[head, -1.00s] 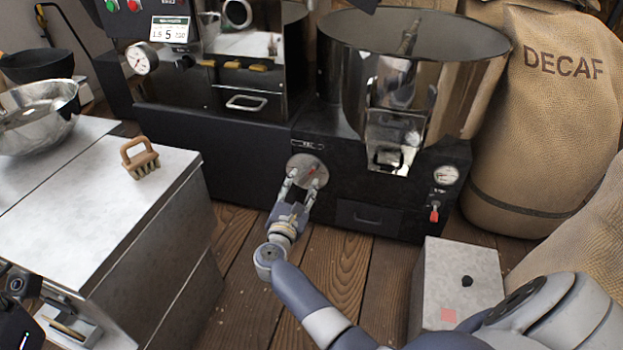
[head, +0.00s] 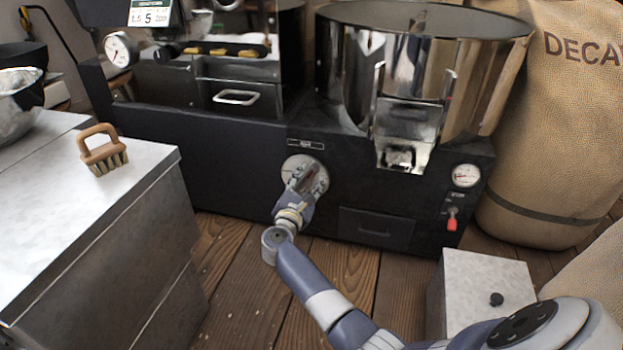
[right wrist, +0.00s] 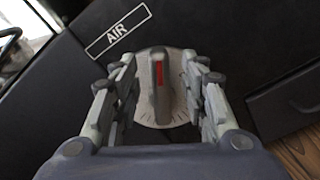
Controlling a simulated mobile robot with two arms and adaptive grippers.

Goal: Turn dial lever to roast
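The dial is a round grey metal disc (head: 295,163) on the roaster's black front, under a small label. In the right wrist view its plate (right wrist: 145,75) carries tick marks, and the label reads "AIR". The dial lever (right wrist: 160,90) is a dark bar with a red stripe, nearly upright in that view. My right gripper (right wrist: 163,85) is open, with one finger on each side of the lever and a gap visible on both sides. In the head view my right gripper (head: 306,178) covers part of the dial. My left gripper is not in view. No "roast" mark is readable.
The steel cooling drum (head: 440,60) stands above the dial's right. A gauge (head: 466,175) and red switch (head: 452,219) sit farther right. A metal cabinet (head: 80,220) with a brush (head: 103,152) is at left. A grey box (head: 485,290) stands at lower right.

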